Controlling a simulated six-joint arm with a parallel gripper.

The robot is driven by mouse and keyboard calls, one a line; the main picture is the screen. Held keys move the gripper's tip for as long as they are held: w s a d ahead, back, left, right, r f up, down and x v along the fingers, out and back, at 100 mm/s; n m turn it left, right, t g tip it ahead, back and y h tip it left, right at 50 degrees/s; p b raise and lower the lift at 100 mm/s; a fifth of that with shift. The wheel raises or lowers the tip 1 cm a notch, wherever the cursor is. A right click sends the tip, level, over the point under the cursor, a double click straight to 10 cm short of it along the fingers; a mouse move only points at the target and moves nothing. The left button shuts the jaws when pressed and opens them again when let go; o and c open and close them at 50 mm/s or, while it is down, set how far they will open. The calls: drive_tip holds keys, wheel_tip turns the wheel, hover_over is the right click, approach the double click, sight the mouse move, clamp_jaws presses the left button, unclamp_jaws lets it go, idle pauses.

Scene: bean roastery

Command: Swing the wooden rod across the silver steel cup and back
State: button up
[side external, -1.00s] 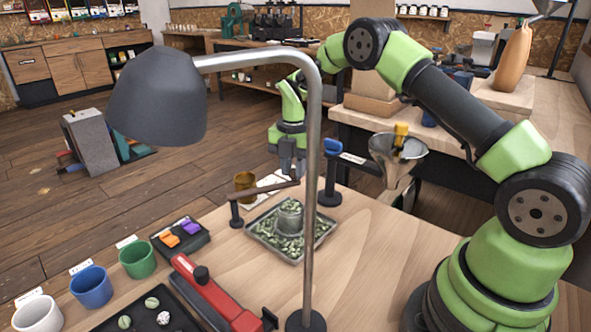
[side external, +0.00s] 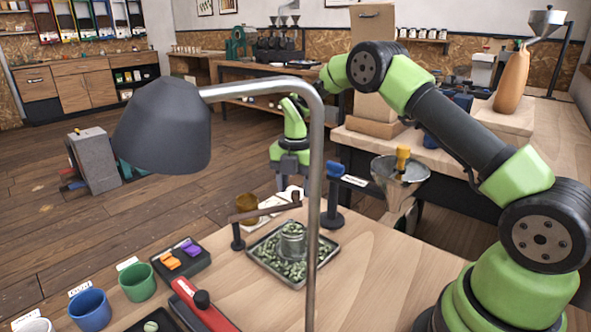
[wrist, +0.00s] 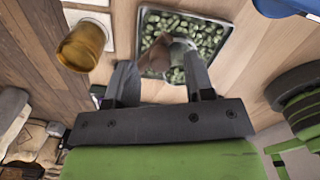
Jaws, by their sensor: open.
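The wooden rod (side external: 265,212) reaches from a dark post at its left end to an upright knob at its right end, on the far side of the silver steel cup (side external: 292,240). The cup stands amid green beans in a metal tray (side external: 268,268), upright. My gripper (side external: 292,184) is open and empty above the rod's knob end, partly hidden by the lamp pole. In the wrist view, my two fingers (wrist: 162,84) are spread, with a brown shape, probably the rod's end, between them and covering part of the cup.
A lamp (side external: 165,130) with a bent pole stands in front. A blue-topped post (side external: 334,195) is right of my gripper. A brass-coloured cup (side external: 247,203) stands behind the rod. Coloured cups are at the left front. Bare tabletop (side external: 375,265) lies right of the tray.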

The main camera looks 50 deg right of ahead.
wheel_tip(320, 180, up, 9)
idle(0.3)
drive_tip(key=s+a+r+m+t, duration=0.3)
drive_tip(key=s+a+r+m, duration=0.4)
drive_tip(key=s+r+m, duration=0.4)
drive_tip(key=s+a+m+t+y, duration=0.1)
drive_tip(key=s+a+m+t, duration=0.1)
drive_tip(key=s+m, duration=0.5)
drive_tip(key=s+a+m+t+y, duration=0.1)
drive_tip(key=s+a+m+t, duration=0.1)
drive_tip(key=s+m, duration=0.6)
drive_tip(key=shift+a+r, duration=0.25)
drive_tip(key=shift+r, duration=0.05)
